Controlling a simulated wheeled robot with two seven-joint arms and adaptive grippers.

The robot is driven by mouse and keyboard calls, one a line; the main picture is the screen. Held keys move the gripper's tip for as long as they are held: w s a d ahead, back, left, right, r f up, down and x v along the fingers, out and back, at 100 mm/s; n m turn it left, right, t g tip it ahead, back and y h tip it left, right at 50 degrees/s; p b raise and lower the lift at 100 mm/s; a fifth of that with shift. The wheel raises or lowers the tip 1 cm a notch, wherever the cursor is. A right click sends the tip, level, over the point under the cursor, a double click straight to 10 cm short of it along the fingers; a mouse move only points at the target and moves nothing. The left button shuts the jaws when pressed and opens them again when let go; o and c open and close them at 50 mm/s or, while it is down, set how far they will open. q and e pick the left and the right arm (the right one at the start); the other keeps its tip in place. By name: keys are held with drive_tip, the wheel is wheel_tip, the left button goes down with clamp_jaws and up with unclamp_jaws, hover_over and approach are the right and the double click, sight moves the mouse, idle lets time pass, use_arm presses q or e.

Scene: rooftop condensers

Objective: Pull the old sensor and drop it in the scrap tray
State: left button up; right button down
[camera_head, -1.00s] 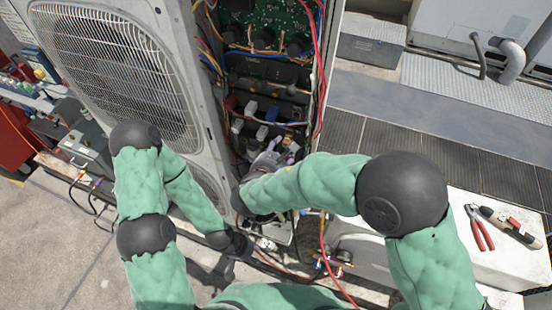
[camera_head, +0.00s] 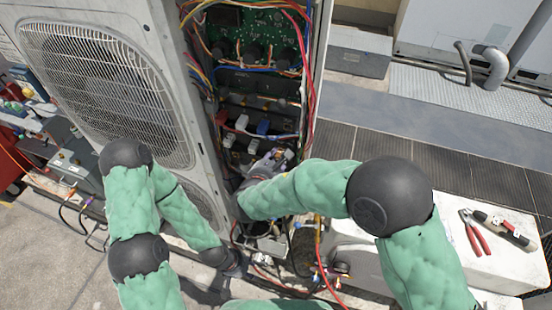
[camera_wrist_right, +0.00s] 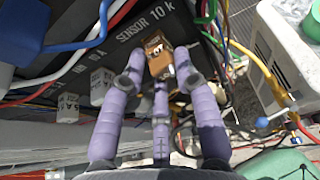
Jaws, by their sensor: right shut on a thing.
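The old sensor (camera_wrist_right: 158,58), a small brown-orange block with dark marks, sits between the purple fingers of my right gripper (camera_wrist_right: 158,75), which is shut on it. It is beside the black strip (camera_wrist_right: 150,28) printed "SENSOR 10 k"; I cannot tell whether it is still seated there. In the head view my right gripper (camera_head: 278,158) is inside the open cabinet, below a row of plugs, and the sensor is too small to make out. My left gripper (camera_head: 232,264) is low at the cabinet's foot; its fingers are unclear. I cannot clearly identify the scrap tray.
Pale plugs (camera_wrist_right: 100,85) stand along the strip, with coloured wires close around the fingers. The cabinet holds a green circuit board (camera_head: 255,35) and hanging wires. A fan unit (camera_head: 110,90) is at left. Red-handled pliers (camera_head: 475,232) lie on a white surface (camera_head: 510,262) at right.

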drive_tip(key=shift+s, duration=0.2)
idle(0.5)
drive_tip(key=shift+s+a, duration=0.15)
drive_tip(key=shift+s, duration=0.4)
drive_tip(key=shift+s, duration=0.1)
drive_tip(key=shift+s+a, duration=0.15)
drive_tip(key=shift+s, duration=0.15)
drive_tip(key=shift+s+a, duration=0.25)
drive_tip(key=shift+s, duration=0.55)
drive_tip(key=shift+s+a+p, duration=0.25)
drive_tip(key=shift+s+a, duration=0.05)
drive_tip(key=shift+s, duration=0.6)
drive_tip(key=shift+s+a+p, duration=0.2)
drive_tip(key=shift+s+a, duration=0.1)
drive_tip(key=shift+s, duration=0.6)
